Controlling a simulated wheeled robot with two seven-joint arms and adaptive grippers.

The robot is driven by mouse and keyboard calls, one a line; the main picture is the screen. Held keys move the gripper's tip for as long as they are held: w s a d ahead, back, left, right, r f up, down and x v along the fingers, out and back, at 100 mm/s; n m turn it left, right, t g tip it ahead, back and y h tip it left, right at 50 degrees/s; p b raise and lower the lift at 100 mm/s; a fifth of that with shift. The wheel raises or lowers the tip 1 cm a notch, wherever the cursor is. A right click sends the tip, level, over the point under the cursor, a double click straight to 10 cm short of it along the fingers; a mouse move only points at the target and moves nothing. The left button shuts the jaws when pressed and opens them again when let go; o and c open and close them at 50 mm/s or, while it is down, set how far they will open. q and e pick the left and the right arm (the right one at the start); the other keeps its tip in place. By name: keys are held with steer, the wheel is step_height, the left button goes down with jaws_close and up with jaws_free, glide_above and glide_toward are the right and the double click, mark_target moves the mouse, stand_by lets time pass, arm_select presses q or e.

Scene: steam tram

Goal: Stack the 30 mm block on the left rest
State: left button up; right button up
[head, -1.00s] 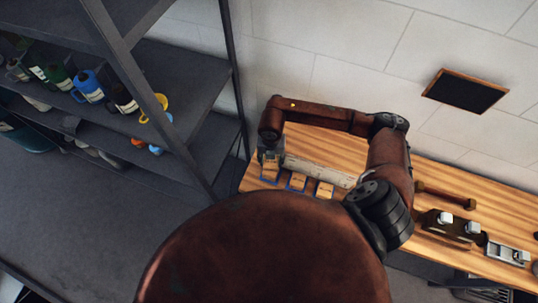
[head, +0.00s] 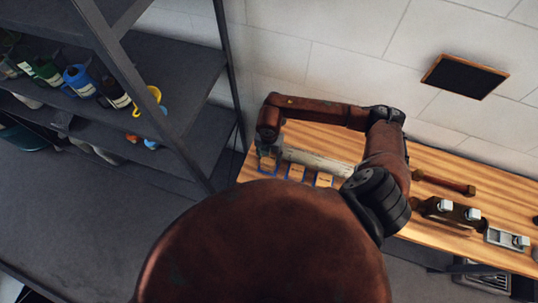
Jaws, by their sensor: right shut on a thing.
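My right gripper (head: 268,158) is at the left end of the wooden bench, pointing down and shut on a small wood-coloured block (head: 268,165). The jaws hide most of that block, and I cannot tell whether it touches the bench. Two similar small labelled pieces, a middle one (head: 297,172) and a right one (head: 323,179), sit in a row to its right, each with a blue outline. Their sizes are too small to read. I cannot tell which thing is the left rest. My left gripper is out of view.
A long pale bar (head: 318,162) lies behind the row. A brown-handled tool (head: 444,183), a dark fixture (head: 450,212) and a grey fixture (head: 507,239) are on the bench (head: 420,228) at right. A dark shelf rack (head: 190,75) with mugs stands at left.

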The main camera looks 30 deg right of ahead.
steer(key=shift+f, duration=0.45)
steer(key=o, duration=1.2)
steer(key=shift+o, duration=0.6)
steer(key=o, duration=0.6)
steer(key=shift+c, duration=0.2)
steer(key=shift+r, duration=0.45)
steer(key=shift+r+p, duration=0.6)
steer(key=shift+r, duration=0.1)
steer(key=shift+r, duration=0.2)
